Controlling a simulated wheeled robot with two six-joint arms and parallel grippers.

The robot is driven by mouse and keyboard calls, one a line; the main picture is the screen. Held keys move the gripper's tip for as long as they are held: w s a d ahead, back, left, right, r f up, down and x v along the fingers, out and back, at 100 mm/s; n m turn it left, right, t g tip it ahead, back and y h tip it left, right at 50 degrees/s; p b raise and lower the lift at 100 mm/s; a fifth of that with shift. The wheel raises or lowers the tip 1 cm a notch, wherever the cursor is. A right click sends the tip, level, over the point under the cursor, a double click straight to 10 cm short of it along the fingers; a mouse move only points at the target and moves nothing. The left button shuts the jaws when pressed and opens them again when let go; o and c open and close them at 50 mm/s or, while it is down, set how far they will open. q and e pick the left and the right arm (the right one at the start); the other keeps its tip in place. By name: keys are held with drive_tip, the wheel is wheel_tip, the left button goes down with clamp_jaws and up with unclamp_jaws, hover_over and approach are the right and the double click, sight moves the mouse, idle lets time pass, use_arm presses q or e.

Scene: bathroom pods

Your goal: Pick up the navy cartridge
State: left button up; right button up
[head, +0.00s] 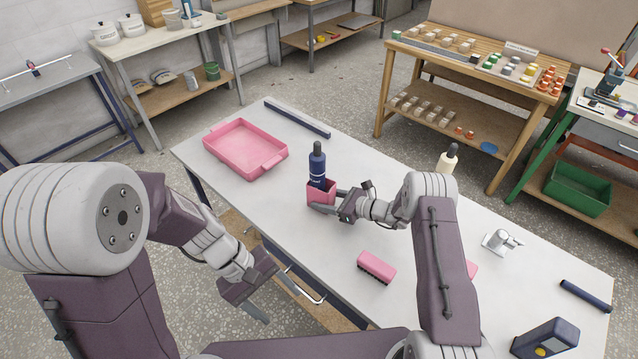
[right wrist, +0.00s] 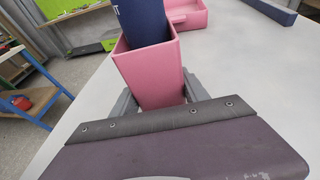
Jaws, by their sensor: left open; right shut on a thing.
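A navy bottle-shaped cartridge (head: 317,166) with a dark cap stands upright in a pink square holder (head: 320,194) on the white table. In the right wrist view the cartridge (right wrist: 142,22) rises out of the holder (right wrist: 152,72), its top cut off and its lower part hidden inside. My right gripper (head: 328,201) is shut on the holder, with one finger on each side; it does not touch the cartridge. My left gripper (head: 268,297) is open and empty, low beside the table's front edge.
A pink tray (head: 245,150) and a navy bar (head: 297,118) lie farther back on the table (head: 350,155). A pink block (head: 376,267), a white fixture (head: 502,242), another navy bar (head: 586,296) and a navy box (head: 545,340) are to the right.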

sight(314, 164)
use_arm(q)
drive_tip(key=w+d+r+n+t+h, duration=0.25)
drive_tip(key=w+d+n+h, duration=0.2)
drive_tip(key=d, duration=0.25)
drive_tip(key=w+d+r+n+t+h, duration=0.2)
drive_tip(key=w+d+r+n+h, duration=0.15)
drive_tip(key=w+d+n, duration=0.3)
drive_tip(key=w+a+n+t+y, duration=0.25)
drive_tip(key=w+n+t, duration=0.35)
drive_tip(key=w, duration=0.3)
drive_tip(key=w+a+n+t+y, duration=0.1)
drive_tip(key=w+a+n+t, duration=0.3)
drive_tip(key=w+n+t, duration=0.3)
drive_tip(key=shift+m+h, duration=0.25)
drive_tip(key=shift+m, duration=0.35)
drive_tip(key=x, duration=0.8)
drive_tip(key=shift+w+a+r, duration=0.2)
drive_tip(key=shift+a+r, duration=0.1)
drive_tip(key=shift+r, duration=0.05)
drive_tip(key=x, duration=0.5)
drive_tip(key=shift+w+a+f, duration=0.1)
drive_tip(key=shift+w+f, duration=0.1)
drive_tip(key=shift+f, duration=0.05)
drive_tip(key=shift+c, duration=0.3)
drive_tip(key=shift+r, duration=0.1)
clamp_jaws()
